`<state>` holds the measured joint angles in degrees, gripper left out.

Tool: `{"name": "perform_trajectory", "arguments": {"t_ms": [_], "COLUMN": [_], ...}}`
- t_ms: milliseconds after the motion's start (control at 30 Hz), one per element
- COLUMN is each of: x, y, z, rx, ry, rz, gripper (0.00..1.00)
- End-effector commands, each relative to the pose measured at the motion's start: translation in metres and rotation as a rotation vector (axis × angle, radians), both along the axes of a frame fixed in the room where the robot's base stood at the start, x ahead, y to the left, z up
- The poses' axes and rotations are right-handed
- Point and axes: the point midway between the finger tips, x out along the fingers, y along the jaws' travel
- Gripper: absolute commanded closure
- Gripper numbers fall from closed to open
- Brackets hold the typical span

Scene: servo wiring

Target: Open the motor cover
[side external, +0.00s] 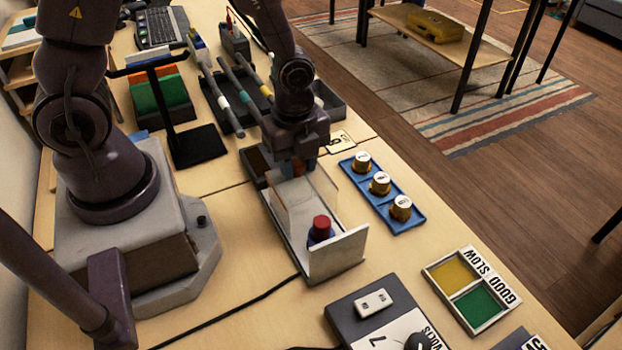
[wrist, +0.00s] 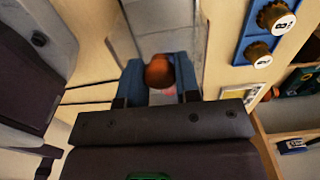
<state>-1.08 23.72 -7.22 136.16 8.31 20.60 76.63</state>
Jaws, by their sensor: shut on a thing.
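The motor fixture is a pale tray (side external: 338,258) with an upright end wall and clear panels (side external: 295,205) that look like the motor cover. A red-capped blue part (side external: 321,228) stands inside near the front end. My gripper (side external: 303,166) is low over the back end of the fixture. In the wrist view, its blue fingers are shut on a round orange-brown knob (wrist: 159,71), one on each side. The knob is hidden in the side view. How far the cover stands open, and how the knob joins it, I cannot tell.
A blue tray (side external: 415,217) with several brass knobs is right of the fixture. A dark box (side external: 362,305) with a switch and dial, and a yellow-and-green sorting tray (side external: 437,272), are in front. A black stand (side external: 201,143) is left. A cable crosses the table.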

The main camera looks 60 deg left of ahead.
Motion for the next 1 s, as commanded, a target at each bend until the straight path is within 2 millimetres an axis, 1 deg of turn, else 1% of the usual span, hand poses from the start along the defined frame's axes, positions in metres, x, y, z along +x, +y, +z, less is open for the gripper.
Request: {"name": "perform_trajectory", "arguments": {"t_ms": [33, 200, 333, 600, 633, 667, 700, 733, 1000], "x": [0.001, 0.001, 0.001, 0.001, 0.001, 0.001, 0.001, 0.001, 0.0], "y": [0.011, 0.031, 0.036, 0.036, 0.036, 0.036, 0.035, 0.035, 0.035], "z": [0.0, 0.001, 0.001, 0.001, 0.001, 0.001, 0.001, 0.001, 0.001], "rx": [0.0, 0.0, 0.0, 0.0, 0.0, 0.0, 0.0, 0.0, 0.0], "ry": [-0.004, -0.005, -0.006, -0.005, -0.005, -0.005, -0.005, -0.005, -0.003], "rz": [0.009, 0.004, 0.001, -0.001, -0.001, -0.001, -0.001, -0.001, -0.001], "gripper": [1.0, 1.0, 1.0, 1.0, 0.65, 0.58, 0.49, 0.44, 0.44]}}
